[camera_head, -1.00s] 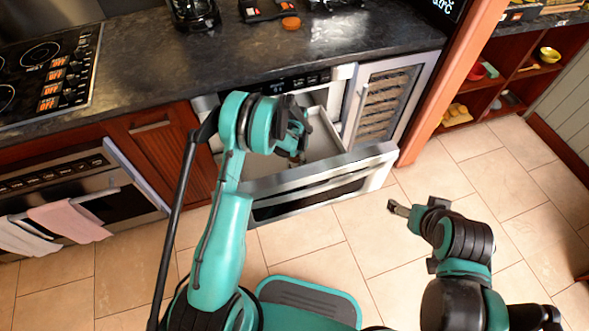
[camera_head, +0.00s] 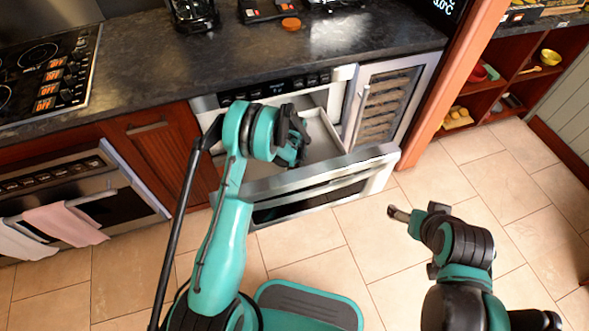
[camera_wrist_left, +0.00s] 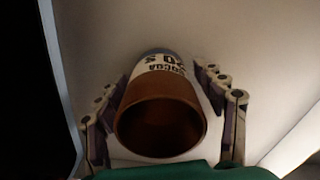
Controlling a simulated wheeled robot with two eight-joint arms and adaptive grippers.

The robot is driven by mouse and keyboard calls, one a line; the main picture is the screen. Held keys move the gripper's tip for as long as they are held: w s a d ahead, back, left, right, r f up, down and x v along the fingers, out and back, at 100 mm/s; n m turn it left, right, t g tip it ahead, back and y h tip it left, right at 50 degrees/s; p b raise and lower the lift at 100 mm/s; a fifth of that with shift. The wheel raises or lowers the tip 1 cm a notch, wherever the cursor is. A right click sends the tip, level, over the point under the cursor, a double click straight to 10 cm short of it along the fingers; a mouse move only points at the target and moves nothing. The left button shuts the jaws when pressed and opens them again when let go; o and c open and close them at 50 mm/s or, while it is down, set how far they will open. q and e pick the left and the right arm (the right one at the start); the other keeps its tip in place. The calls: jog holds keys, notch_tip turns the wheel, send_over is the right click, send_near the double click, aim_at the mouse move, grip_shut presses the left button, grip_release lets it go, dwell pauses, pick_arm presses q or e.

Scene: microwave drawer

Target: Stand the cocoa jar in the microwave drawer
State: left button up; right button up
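The cocoa jar (camera_wrist_left: 160,123) shows in the left wrist view with its brown round end toward the camera and its white lettered side beyond, over a pale surface. My left gripper (camera_wrist_left: 165,100) has one finger on each side of it, with narrow pale gaps beside the jar, so it looks open around it. In the head view my left gripper (camera_head: 297,145) is inside the pulled-out microwave drawer (camera_head: 325,178); the jar is hidden there behind my wrist. Whether the jar's base touches the drawer floor is hidden. My right gripper (camera_head: 398,214) is out over the floor, apart from the drawer, with nothing visible in it.
The dark countertop (camera_head: 240,75) runs above the drawer. A glass-fronted cooler (camera_head: 385,105) and a wooden post (camera_head: 455,80) stand to the drawer's right. An oven with towels (camera_head: 65,222) is at left. The tiled floor (camera_head: 310,240) in front is clear.

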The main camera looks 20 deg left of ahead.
pick_arm(q)
jog(key=s+r+n+t+p, duration=0.1)
jog(key=s+r, duration=0.2)
jog(key=r, duration=0.8)
jog(key=s+r+n+t+p, duration=0.1)
jog(key=s+r+p, duration=0.15)
jog(key=r, duration=0.85)
jog(key=s+r+n+t+p, duration=0.1)
jog(key=s+r, duration=0.3)
jog(key=r, duration=0.7)
jog(key=s+r+n+t, duration=0.1)
jog(key=s+r+t, duration=0.1)
jog(key=s, duration=0.6)
jog(key=s+r+n+t, duration=0.2)
jog(key=s, duration=0.6)
jog(key=shift+s+r+n, duration=0.25)
jog(key=shift+r+n, duration=0.05)
jog(key=shift+r, duration=0.1)
